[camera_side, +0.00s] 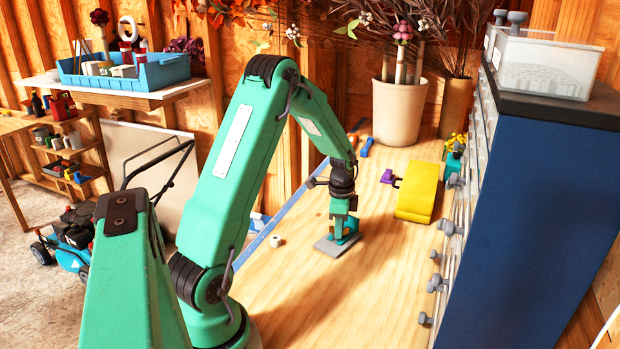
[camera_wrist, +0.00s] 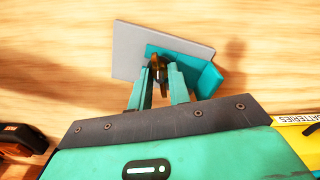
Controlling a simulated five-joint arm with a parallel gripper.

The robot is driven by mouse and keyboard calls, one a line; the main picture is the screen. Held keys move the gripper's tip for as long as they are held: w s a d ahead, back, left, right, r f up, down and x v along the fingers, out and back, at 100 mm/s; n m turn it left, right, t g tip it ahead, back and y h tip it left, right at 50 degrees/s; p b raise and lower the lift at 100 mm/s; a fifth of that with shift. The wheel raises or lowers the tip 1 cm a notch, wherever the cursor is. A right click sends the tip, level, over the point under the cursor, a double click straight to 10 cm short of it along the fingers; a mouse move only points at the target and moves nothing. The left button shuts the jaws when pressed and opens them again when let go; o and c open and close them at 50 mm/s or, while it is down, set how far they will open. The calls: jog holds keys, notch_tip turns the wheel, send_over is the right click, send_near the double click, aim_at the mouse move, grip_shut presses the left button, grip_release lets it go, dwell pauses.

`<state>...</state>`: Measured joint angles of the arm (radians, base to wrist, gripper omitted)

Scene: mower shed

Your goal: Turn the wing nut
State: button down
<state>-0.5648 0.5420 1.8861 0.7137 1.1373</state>
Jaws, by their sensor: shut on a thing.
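The wing nut (camera_wrist: 159,68) is a small brownish metal piece in the wrist view, between my fingertips. It sits against a teal bracket (camera_wrist: 206,76) on a flat grey plate (camera_wrist: 132,48). My gripper (camera_wrist: 158,80) is shut on the wing nut. In the side view my gripper (camera_side: 343,222) reaches down to the bracket, and the grey plate (camera_side: 330,246) lies on the wooden bench. The wing nut is hidden there behind the gripper and bracket.
A small white nut-like piece (camera_side: 276,241) lies to the left. A blue cabinet (camera_side: 530,200) bounds the right side. The front of the wooden bench (camera_side: 370,300) is clear.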

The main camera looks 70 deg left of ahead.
jog(key=shift+r, duration=0.1)
jog(key=c, duration=1.3)
grip_release()
jog(key=shift+r, duration=3.9)
